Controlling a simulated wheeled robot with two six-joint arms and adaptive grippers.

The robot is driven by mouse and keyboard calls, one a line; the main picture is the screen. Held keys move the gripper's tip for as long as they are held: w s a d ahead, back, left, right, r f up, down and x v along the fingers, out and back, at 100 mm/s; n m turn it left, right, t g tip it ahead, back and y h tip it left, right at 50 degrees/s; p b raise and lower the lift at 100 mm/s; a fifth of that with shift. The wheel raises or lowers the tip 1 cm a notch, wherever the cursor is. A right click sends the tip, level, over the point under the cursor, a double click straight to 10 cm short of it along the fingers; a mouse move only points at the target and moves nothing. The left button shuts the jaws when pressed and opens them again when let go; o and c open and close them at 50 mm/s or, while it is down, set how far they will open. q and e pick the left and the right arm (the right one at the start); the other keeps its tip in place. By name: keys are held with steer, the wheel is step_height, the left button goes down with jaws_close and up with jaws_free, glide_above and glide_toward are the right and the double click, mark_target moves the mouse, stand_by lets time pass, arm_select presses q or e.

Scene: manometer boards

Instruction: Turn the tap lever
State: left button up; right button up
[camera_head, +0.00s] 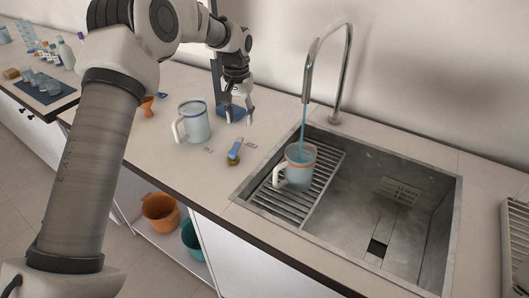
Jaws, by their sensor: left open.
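The steel tap (347,70) arches over the sink (385,185). A blue stream (303,118) runs from its spout into a white-handled mug (301,166) on the draining grid (322,190). My right gripper is out of view.
A clear jug with a white handle (195,124) stands left of the lever. The counter between lever and sink is clear.

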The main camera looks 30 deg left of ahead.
mark_target(239, 140)
arm_select(q)
steer(key=f, duration=0.4)
steer(key=f+p, duration=0.1)
steer(key=f, duration=0.1)
steer(key=shift+s+a+f, duration=0.2)
steer(key=shift+s+a, duration=0.1)
steer(key=shift+w+d+f, duration=0.1)
steer(key=shift+f, duration=0.2)
steer(key=c, duration=0.4)
steer(key=shift+r, duration=0.1)
jaws_close()
